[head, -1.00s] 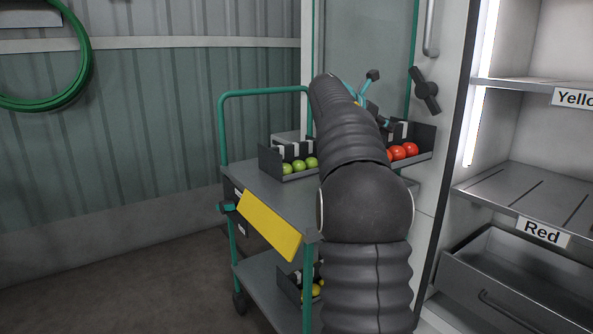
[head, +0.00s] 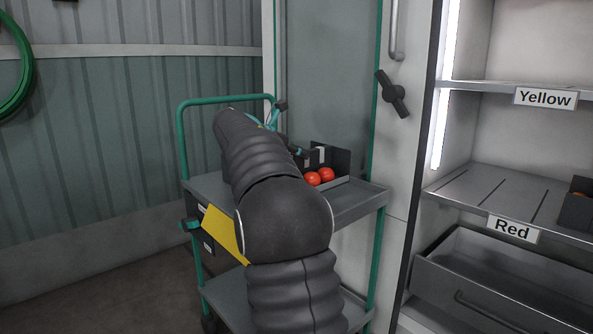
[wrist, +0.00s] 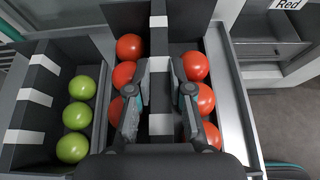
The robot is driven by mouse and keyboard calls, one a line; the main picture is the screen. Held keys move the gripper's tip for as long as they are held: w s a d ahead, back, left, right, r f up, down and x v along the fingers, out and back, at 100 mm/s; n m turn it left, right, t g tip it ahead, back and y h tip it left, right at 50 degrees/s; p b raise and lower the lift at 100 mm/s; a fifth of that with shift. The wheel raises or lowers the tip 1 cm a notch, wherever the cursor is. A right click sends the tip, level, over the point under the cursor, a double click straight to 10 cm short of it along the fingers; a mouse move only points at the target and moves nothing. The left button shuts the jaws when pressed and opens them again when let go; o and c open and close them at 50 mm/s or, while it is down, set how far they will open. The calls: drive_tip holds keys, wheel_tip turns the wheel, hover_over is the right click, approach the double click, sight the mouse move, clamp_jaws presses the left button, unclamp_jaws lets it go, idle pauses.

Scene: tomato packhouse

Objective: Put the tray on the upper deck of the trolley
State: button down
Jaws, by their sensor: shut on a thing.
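The tray (wrist: 203,23) is dark, with a black-and-white striped middle divider and red tomatoes on both sides. My gripper (wrist: 161,78) is shut on that divider, one finger on each side. In the head view the tray (head: 341,160) is level over the right part of the trolley's upper deck (head: 352,208), partly behind my arm. I cannot tell whether its underside touches the deck. The trolley has a green frame, and its deck edge runs along the tray's right side in the wrist view.
A second tray (wrist: 30,112) with green tomatoes stands close to the left; my arm hides it in the head view. At right is a shelf rack with a Red shelf (head: 466,186) and Yellow shelf. A dark tray (head: 577,211) sits on the Red shelf.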

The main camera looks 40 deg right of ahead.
drive_tip(key=shift+w+a+f, duration=0.1)
drive_tip(key=shift+a, duration=0.05)
drive_tip(key=shift+f+b, duration=0.55)
drive_tip(key=shift+f, duration=1.4)
drive_tip(key=shift+f, duration=0.1)
drive_tip(key=c, duration=1.1)
unclamp_jaws()
drive_tip(key=shift+f, duration=0.1)
drive_tip(key=shift+o, duration=0.2)
drive_tip(key=shift+a+r, duration=0.25)
drive_tip(key=shift+r, duration=0.05)
drive_tip(key=p+v, duration=0.1)
drive_tip(key=v, duration=1)
drive_tip(key=shift+a, duration=0.2)
